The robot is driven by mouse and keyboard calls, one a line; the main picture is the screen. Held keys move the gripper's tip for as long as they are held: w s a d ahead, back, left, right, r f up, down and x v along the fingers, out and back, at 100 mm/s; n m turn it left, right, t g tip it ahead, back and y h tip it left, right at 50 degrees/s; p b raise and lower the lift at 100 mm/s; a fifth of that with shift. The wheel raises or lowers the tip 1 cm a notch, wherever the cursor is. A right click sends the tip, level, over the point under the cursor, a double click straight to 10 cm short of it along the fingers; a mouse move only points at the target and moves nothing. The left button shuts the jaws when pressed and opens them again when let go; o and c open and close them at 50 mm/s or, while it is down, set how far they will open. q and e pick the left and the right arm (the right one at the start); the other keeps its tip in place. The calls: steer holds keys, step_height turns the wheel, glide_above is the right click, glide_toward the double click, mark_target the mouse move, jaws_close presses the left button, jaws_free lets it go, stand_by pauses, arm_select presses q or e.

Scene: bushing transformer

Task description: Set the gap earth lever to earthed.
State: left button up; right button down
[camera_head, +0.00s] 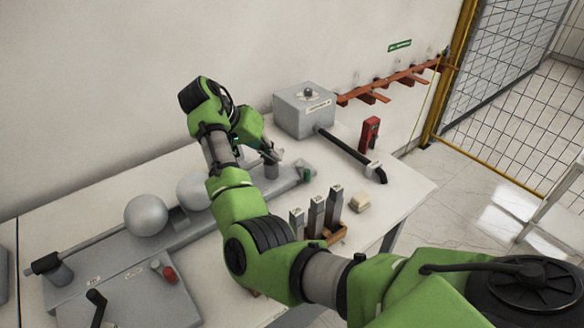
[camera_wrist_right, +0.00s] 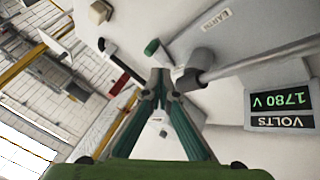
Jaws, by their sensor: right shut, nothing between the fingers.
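The gap earth lever appears to be the small lever with a green knob (camera_head: 303,175) at the right end of the grey sphere-gap base (camera_head: 120,252). In the right wrist view the green knob (camera_wrist_right: 152,47) sits at the end of a short pale arm, near a white label reading "EARTH" (camera_wrist_right: 216,20). My right gripper (camera_head: 277,155) is shut and empty, just behind and left of the knob in the head view. Its closed fingertips (camera_wrist_right: 160,80) are close to the lever in the wrist view; I cannot tell whether they touch. My left gripper is not in view.
Two grey spheres (camera_head: 147,215) stand on the base. A grey box (camera_head: 303,110) with a black angled arm (camera_head: 350,152), a red device (camera_head: 370,133), upright grey blocks (camera_head: 316,216) and a beige block (camera_head: 360,202) surround the lever. A meter (camera_wrist_right: 281,104) reads 1780 V.

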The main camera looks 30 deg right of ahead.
steer(key=p+x, duration=0.2)
steer(key=x, duration=0.7)
steer(key=shift+d+p, duration=0.1)
steer(key=shift+p, duration=0.3)
steer(key=shift+d+f, duration=0.2)
steer(key=shift+f, duration=0.2)
